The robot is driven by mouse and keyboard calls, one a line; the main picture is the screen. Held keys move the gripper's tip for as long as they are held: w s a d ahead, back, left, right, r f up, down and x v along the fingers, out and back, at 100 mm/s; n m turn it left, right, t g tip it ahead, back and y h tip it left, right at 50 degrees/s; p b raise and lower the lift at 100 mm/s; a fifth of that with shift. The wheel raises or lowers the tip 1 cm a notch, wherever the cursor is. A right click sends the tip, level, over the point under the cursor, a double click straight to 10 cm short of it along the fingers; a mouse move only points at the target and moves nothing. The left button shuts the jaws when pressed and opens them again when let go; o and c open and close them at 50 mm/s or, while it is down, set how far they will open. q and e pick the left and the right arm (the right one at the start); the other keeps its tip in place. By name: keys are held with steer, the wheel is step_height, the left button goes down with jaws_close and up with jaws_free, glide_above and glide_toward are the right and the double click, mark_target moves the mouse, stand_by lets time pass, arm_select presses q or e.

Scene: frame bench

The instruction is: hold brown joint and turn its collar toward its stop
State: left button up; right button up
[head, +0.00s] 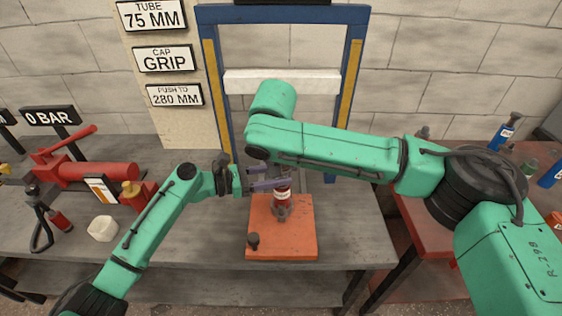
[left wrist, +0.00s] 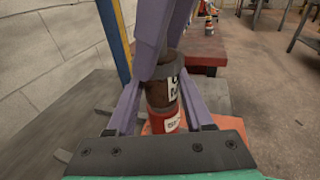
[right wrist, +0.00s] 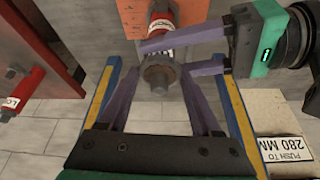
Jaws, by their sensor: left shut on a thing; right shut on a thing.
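The brown joint (left wrist: 160,94) stands upright, with a white label and a red labelled section (left wrist: 163,121) below it. A grey-brown collar (left wrist: 170,67) sits at its top; the right wrist view also shows this collar (right wrist: 158,75). In the head view the joint (head: 282,193) stands over the orange plate (head: 290,244), partly hidden by fingers. My left gripper (head: 274,178) reaches in from the left and is shut on the joint's body. My right gripper (right wrist: 160,72) comes from above and is shut on the collar; in the head view its fingers are mostly hidden.
A blue frame (head: 216,90) with a white crossbar (head: 280,82) stands behind. A red pump (head: 100,171) and a white cup (head: 103,228) are on the bench at left. A dark knob (head: 253,240) stands on the plate. A red table (head: 420,232) is at right.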

steer(key=n, duration=0.2)
steer(key=n+y, duration=0.1)
steer(key=shift+d+n+y, duration=0.2)
steer(key=shift+n+y, duration=0.1)
steer(key=shift+n, duration=0.1)
steer(key=n, duration=0.2)
steer(key=n+y, duration=0.1)
steer(key=n, duration=0.1)
steer(key=shift+d+n+g, duration=0.2)
steer(key=shift+n+g, duration=0.1)
steer(key=shift+g, duration=0.1)
arm_select(q)
steer(key=shift+a, duration=0.1)
arm_select(e)
steer(key=n, duration=0.1)
steer(key=n+y, duration=0.1)
steer(key=n, duration=0.1)
steer(key=shift+w+d+g, duration=0.15)
steer(key=shift+w+g, duration=0.05)
steer(key=shift+g, duration=0.2)
steer(key=shift+w+d+n+g+y, duration=0.1)
steer(key=shift+n+g+y, duration=0.25)
steer(key=shift+n, duration=0.75)
steer(key=shift+w+n+g+y, duration=0.1)
steer(key=shift+n+g+y, duration=0.2)
steer(key=shift+n, duration=0.8)
steer(key=o, duration=1.4)
